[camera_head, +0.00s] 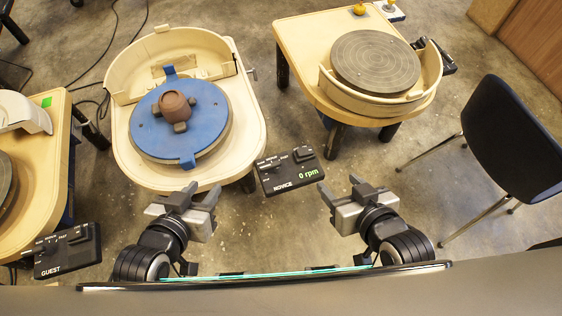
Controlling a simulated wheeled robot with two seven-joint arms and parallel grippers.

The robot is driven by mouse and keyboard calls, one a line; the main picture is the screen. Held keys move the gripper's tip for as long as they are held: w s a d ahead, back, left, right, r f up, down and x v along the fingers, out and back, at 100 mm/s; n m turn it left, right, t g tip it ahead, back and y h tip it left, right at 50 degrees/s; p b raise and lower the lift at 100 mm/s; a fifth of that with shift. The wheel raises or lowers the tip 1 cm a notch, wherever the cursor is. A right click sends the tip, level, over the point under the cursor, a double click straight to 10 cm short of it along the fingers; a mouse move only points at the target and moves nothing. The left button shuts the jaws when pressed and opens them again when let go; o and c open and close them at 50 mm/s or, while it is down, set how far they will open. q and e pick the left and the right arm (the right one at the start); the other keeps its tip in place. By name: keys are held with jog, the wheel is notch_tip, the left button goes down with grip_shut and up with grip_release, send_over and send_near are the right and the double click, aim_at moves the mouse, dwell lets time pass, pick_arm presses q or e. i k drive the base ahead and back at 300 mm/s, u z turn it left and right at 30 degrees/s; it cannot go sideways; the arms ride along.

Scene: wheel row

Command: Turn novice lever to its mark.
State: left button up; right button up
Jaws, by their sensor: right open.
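The novice control box (288,172) is black, labelled NOVICE, and shows a green "0 rpm" readout. My right gripper (339,186) is just right of the box, open and empty. Neither gripper touches the lever.
The middle wheel (216,126) has a blue bat with a brown pot. A second wheel (375,62) stands at the back right, with a dark chair (512,135) beside it. A GUEST box (68,250) is at the lower left. Floor shows between the grippers.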

aim_at(276, 166)
jog(key=u, duration=0.65)
jog(key=k, duration=1.05)
jog(key=u, duration=1.3)
jog(key=i, duration=1.05)
jog(key=z, duration=1.15)
jog(key=i, duration=0.35)
jog(key=z, duration=0.45)
